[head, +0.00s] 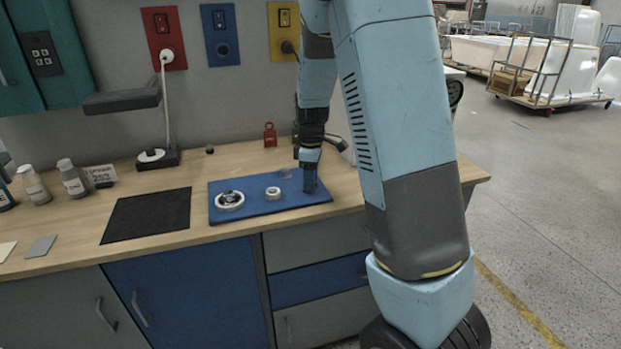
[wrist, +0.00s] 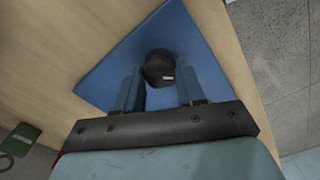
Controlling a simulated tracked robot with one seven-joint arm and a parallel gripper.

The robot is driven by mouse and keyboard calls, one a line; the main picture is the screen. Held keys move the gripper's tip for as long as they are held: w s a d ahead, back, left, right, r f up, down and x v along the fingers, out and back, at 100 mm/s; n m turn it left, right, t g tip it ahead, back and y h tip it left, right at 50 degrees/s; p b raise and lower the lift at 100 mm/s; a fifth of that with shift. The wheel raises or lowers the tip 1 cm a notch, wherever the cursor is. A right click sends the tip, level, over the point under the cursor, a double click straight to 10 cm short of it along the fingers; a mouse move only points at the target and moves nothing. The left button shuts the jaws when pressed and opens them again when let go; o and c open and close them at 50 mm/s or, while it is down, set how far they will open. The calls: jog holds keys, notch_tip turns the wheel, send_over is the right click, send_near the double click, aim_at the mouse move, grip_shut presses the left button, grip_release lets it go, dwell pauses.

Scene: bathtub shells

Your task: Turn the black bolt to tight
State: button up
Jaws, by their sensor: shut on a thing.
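The black bolt (wrist: 159,68) shows in the wrist view as a dark round head with a small white mark near its edge. It stands over the blue mat (wrist: 180,20), between the two blue fingers of my gripper (wrist: 158,76). The fingers are shut on it, one on each side. In the head view my gripper (head: 309,183) points down at the right end of the blue mat (head: 250,206), and it hides the bolt there. The bolt's lower part is hidden, so I cannot tell how far it is turned in.
On the mat are a white ring with a dark centre (head: 229,201), a smaller white ring (head: 273,193) and a small clear piece (head: 286,173). A black mat (head: 148,215) lies to the left. A red padlock-like object (head: 270,135) stands behind. Bottles (head: 72,178) stand far left.

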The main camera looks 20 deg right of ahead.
jog(key=shift+m, duration=0.3)
jog(key=m, duration=0.9)
jog(key=shift+m, duration=0.4)
jog(key=m, duration=0.3)
jog(key=shift+a+m, duration=0.1)
jog(key=shift+m, duration=0.2)
jog(key=m, duration=0.6)
jog(key=shift+a, duration=0.1)
jog(key=m, duration=0.3)
jog(key=shift+m, duration=0.4)
jog(key=shift+w+m, duration=0.1)
jog(key=shift+m, duration=1.6)
jog(key=shift+a, duration=0.1)
